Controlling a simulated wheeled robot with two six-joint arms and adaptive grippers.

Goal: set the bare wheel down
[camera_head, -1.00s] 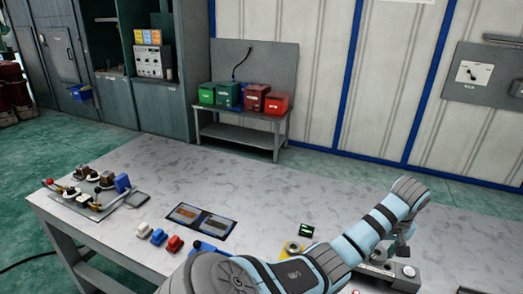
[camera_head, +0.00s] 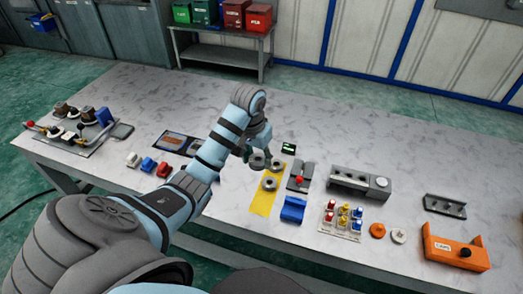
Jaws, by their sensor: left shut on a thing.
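My left gripper (camera_head: 256,147) reaches over the middle of the table, above the far end of a yellow strip (camera_head: 263,205). It is shut on a small grey wheel (camera_head: 258,161), low over the strip; I cannot tell whether the wheel touches the surface. A second grey round part (camera_head: 277,165) shows just right of it. Another grey wheel with a dark hole (camera_head: 270,184) lies flat on the strip, nearer to me. My right gripper is out of view.
A grey fixture with a red knob (camera_head: 299,178) and a blue block (camera_head: 293,209) stand right of the strip. Farther right are a long grey block (camera_head: 359,184), a tray of coloured parts (camera_head: 341,219) and an orange bin (camera_head: 455,249). The table's far side is clear.

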